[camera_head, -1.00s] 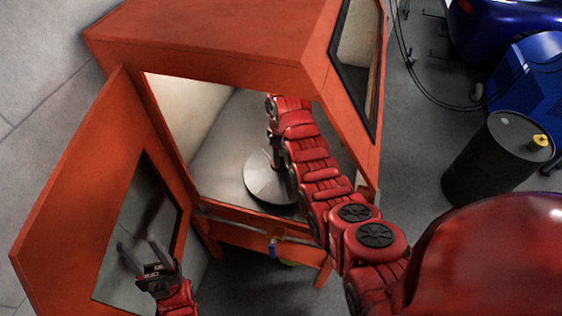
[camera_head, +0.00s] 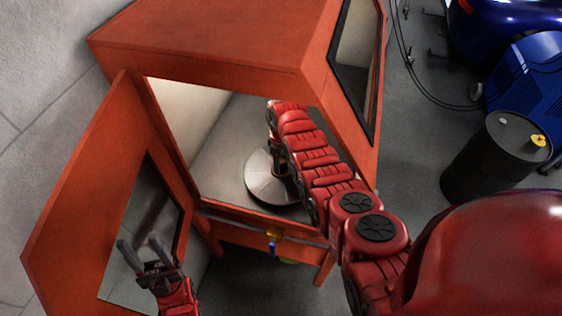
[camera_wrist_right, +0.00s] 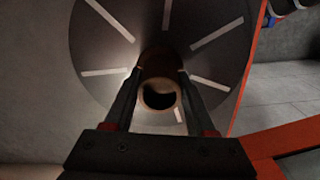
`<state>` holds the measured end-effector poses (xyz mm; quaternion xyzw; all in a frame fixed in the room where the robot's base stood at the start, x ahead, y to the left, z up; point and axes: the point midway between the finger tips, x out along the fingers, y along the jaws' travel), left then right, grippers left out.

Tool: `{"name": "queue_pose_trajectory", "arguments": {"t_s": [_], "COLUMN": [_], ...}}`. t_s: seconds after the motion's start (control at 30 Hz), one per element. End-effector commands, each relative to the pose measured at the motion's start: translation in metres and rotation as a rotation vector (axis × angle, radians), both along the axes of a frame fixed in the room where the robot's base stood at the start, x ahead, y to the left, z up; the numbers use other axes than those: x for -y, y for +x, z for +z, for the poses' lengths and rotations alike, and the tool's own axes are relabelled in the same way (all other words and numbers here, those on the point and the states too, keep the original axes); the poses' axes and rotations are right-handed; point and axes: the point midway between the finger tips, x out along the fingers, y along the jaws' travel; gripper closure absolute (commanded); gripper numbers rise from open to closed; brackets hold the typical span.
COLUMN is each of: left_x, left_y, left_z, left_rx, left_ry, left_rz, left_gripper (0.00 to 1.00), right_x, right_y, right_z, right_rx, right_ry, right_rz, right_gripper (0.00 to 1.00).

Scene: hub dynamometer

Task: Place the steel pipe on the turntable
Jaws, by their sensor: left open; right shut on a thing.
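The steel pipe (camera_wrist_right: 159,94) shows end-on in the right wrist view as a brownish ring with a dark hollow. My right gripper (camera_wrist_right: 160,78) is shut on it, one finger on each side. Beyond it is the turntable (camera_wrist_right: 95,45), a grey disc with white radial stripes. In the head view the turntable (camera_head: 258,182) sits inside the orange cabinet, and my right arm reaches in above it, hiding much of the pipe. The pipe looks upright over the disc; I cannot tell whether it touches. My left gripper (camera_head: 139,245) is open and empty before the cabinet door.
The orange cabinet (camera_head: 215,45) has its door (camera_head: 75,200) swung open to the left. The opening's frame lies close to my right arm. A black drum (camera_head: 485,165) and a blue machine (camera_head: 535,90) stand on the right. Grey floor lies between them and the cabinet.

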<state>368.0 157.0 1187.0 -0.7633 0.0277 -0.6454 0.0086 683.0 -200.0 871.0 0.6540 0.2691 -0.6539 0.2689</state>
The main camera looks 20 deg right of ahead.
Motion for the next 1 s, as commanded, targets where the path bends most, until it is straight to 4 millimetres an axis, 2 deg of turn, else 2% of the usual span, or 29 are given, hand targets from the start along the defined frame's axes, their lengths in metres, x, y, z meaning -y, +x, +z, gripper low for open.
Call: {"name": "queue_pose_trajectory", "arguments": {"t_s": [0.03,0.17,0.2,0.63,0.87,1.0], "left_x": [0.000,0.000,0.000,0.000,0.000,0.000], "left_y": [0.000,0.000,0.000,0.000,0.000,0.000], "left_z": [-0.001,-0.001,-0.001,0.000,-0.006,-0.017], "left_rx": [0.000,0.000,0.000,0.000,0.000,0.000], "left_ry": [0.000,0.000,0.000,0.000,0.000,0.000], "left_rz": [0.000,0.000,0.000,0.000,0.000,0.000], "left_gripper": [0.50,0.50,0.50,0.50,0.50,0.50], "right_x": [0.000,0.000,0.000,0.000,0.000,0.000], "right_y": [0.000,0.000,0.000,0.002,0.000,0.002], "right_z": [-0.001,-0.001,-0.001,0.006,0.028,0.052], "right_rx": [0.000,0.001,0.000,0.004,0.004,0.008], "right_ry": [0.000,-0.001,0.000,0.000,0.001,0.000], "right_rz": [0.000,0.000,0.000,0.000,0.000,0.001], "right_gripper": [0.40,0.17,0.14,0.14,0.14,0.14]}}
